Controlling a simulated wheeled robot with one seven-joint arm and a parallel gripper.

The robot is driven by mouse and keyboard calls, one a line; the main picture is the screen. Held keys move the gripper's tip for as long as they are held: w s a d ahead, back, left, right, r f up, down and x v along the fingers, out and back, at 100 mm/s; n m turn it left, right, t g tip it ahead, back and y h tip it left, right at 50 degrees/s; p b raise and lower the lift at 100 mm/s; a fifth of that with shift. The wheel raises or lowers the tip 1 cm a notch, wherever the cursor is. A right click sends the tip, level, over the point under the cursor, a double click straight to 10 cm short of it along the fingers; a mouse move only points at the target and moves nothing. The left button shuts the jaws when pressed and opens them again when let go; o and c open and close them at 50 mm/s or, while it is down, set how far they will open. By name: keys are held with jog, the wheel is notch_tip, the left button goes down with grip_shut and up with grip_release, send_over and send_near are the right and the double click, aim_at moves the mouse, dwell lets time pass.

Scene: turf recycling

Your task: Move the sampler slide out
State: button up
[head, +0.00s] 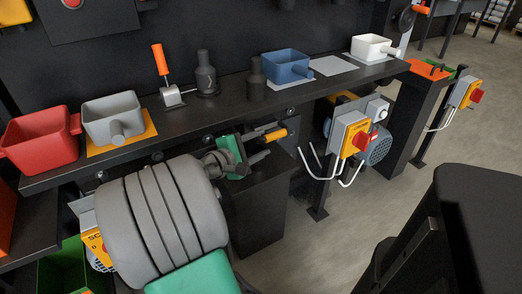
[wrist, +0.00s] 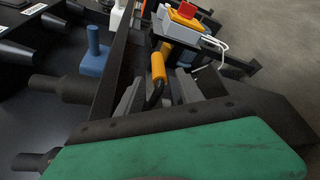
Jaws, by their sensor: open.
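A yellow-orange handle (head: 275,134), which looks like that of the sampler slide, sticks out below the front edge of the long dark shelf. In the wrist view the handle (wrist: 158,66) is upright in the picture, with a dark bent rod under it. My gripper (head: 258,148) is open beside the handle, above a dark box. In the wrist view its grey fingers (wrist: 160,90) lie to either side of the rod. I cannot tell whether they touch it. The slide's body and its far end are hidden.
The dark shelf (head: 225,102) carries a red bin (head: 40,138), a grey bin (head: 112,118), a blue bin (head: 287,66), a white scoop (head: 371,47) and an orange-handled lever (head: 160,60). A switch box (head: 352,135) and motor (head: 378,147) stand right of my gripper.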

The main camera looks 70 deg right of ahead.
aim_at(270, 138)
jog(key=b+x, duration=0.1)
jog(key=x, duration=0.6)
jog(key=shift+d+r, duration=0.1)
jog(key=shift+d, duration=0.1)
jog(key=shift+c, duration=0.2)
grip_shut()
jog(key=shift+s, duration=0.15)
dwell(0.8)
